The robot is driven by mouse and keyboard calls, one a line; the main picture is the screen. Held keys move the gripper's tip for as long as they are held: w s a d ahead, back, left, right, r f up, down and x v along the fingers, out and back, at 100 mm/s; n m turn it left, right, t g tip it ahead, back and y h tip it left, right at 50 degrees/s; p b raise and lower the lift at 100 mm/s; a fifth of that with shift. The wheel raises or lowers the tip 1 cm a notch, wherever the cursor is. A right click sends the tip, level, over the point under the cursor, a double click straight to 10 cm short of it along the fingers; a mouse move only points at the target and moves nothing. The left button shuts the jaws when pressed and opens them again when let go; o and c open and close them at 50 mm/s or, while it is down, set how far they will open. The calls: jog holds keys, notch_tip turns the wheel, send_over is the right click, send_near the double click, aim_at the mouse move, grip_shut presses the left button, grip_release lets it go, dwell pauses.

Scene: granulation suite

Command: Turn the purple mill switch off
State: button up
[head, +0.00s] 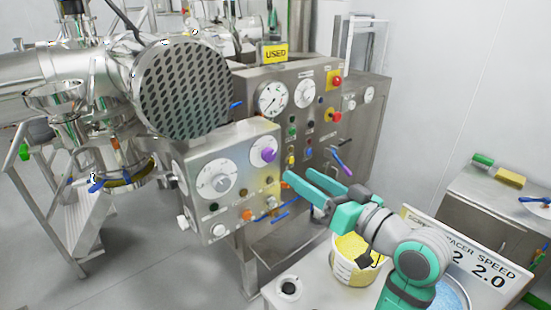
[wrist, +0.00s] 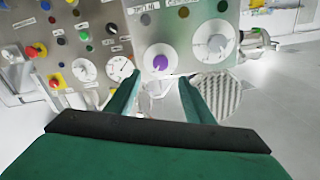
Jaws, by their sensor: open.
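The purple mill switch (head: 268,154) is a round purple knob on a white dial, at the upper right of the steel control box. In the wrist view the purple knob (wrist: 160,62) shows just beyond and between my fingertips, and the panel appears upside down. My gripper (head: 300,173) has green fingers, spread apart with nothing between them. It is to the right of the box in the head view, apart from the knob. The fingers also show in the wrist view (wrist: 159,78). I cannot read the knob's setting.
A larger white dial (head: 216,180) is left of the purple knob. Small buttons and blue handles (head: 271,205) are lower on the box. A taller panel with gauges (head: 271,98) stands behind, with a purple-handled lever (head: 340,160). A tub of yellow material (head: 352,250) is below my arm.

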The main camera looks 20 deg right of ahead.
aim_at(271, 156)
jog(key=x, duration=1)
jog(key=shift+w+a+r, duration=0.1)
jog(key=shift+w+r, duration=0.05)
jog(key=shift+w, duration=0.2)
jog(key=c, duration=1)
